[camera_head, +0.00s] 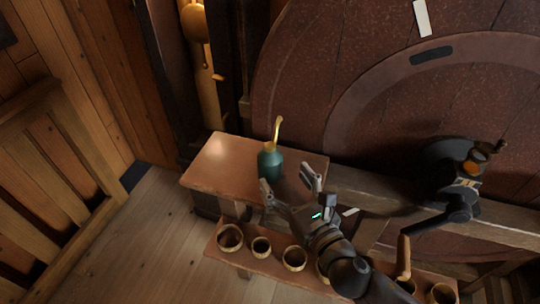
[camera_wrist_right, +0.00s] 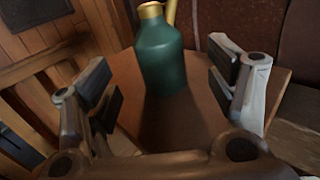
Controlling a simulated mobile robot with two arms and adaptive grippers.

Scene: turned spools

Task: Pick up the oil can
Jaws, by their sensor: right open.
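The oil can (camera_head: 270,164) is dark green with a brass collar and a brass spout that points up. It stands upright on a small wooden table (camera_head: 215,165). I see no contact between the fingers and the can. My left gripper is not in view.
A lower shelf holds several round wooden cups (camera_head: 294,258). A dark machine with a crank (camera_head: 450,175) stands at the right. A large reddish-brown disc (camera_head: 320,70) rises behind the table. A wooden railing (camera_head: 50,180) is at the left, with open floor (camera_head: 150,235) beside it.

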